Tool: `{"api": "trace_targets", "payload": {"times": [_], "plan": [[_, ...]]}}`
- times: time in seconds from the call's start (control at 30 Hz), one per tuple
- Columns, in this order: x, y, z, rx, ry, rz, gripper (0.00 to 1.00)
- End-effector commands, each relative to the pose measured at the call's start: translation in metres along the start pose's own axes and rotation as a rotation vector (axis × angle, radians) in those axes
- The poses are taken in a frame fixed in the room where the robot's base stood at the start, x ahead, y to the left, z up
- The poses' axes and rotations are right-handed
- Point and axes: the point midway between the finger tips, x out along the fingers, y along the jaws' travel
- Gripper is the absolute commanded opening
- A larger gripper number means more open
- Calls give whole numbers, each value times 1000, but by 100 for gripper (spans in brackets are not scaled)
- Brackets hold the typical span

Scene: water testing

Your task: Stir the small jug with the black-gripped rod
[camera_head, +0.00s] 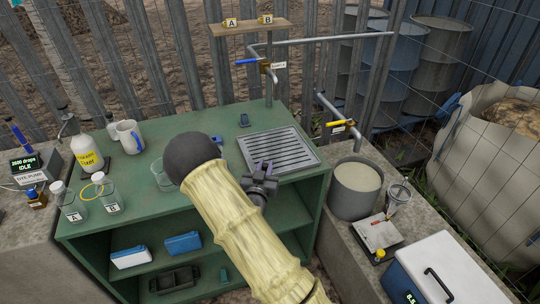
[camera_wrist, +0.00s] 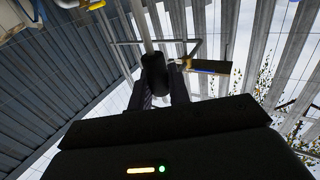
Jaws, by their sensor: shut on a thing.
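My gripper (camera_head: 262,172) shows as a dark shape beside my pale sleeved arm, over the front left of the drain grate. In the wrist view its two dark fingers (camera_wrist: 163,90) are shut on a black cylindrical grip (camera_wrist: 155,70), taken to be the rod's. A white handled jug (camera_head: 128,137) stands upright at the back left of the green bench. A clear vessel (camera_head: 166,173) is partly hidden behind my arm's black end. I cannot tell which vessel is the small jug.
The drain grate (camera_head: 295,157) lies below a blue-handled tap (camera_head: 250,61).

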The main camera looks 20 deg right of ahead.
Motion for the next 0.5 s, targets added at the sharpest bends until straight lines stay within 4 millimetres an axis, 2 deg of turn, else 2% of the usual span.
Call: {"api": "trace_targets", "payload": {"times": [0.17,0.5], "plan": [[-17,-8,33,-8,3,-91,0],[-69,-21,105,-3,1,-367,0]]}}
